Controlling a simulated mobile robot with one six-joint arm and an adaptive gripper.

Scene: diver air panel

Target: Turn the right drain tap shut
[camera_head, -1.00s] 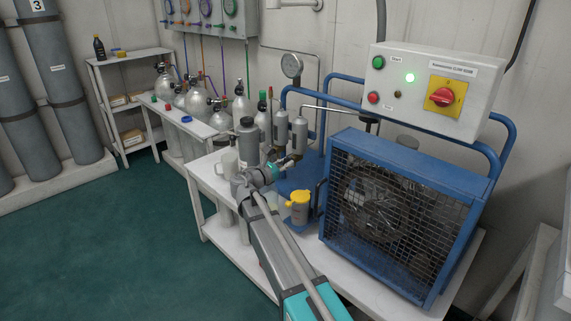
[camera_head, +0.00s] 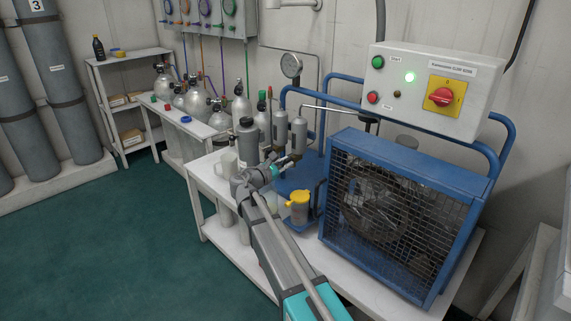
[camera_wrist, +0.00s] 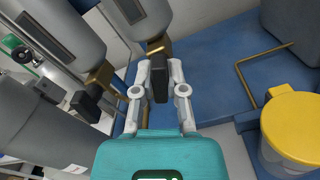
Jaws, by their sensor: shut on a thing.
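The right drain tap has a black lever (camera_wrist: 160,80) below a brass fitting (camera_wrist: 157,46), under the right grey filter cylinder (camera_wrist: 138,15). My gripper (camera_wrist: 160,72) has its two fingers closed on either side of this lever in the wrist view. The lever points from the fitting back toward my gripper. The left drain tap's black lever (camera_wrist: 84,106) and brass fitting (camera_wrist: 101,74) are to the left, apart from my fingers. In the head view my gripper (camera_head: 285,166) is at the foot of the two cylinders (camera_head: 298,136), and the taps are too small to read there.
A clear container with a yellow lid (camera_wrist: 292,125) stands close on the right, also in the head view (camera_head: 298,206). A bent brass rod (camera_wrist: 243,85) is near it. A large grey bottle (camera_wrist: 40,125) is at left. The blue caged compressor (camera_head: 400,215) fills the right.

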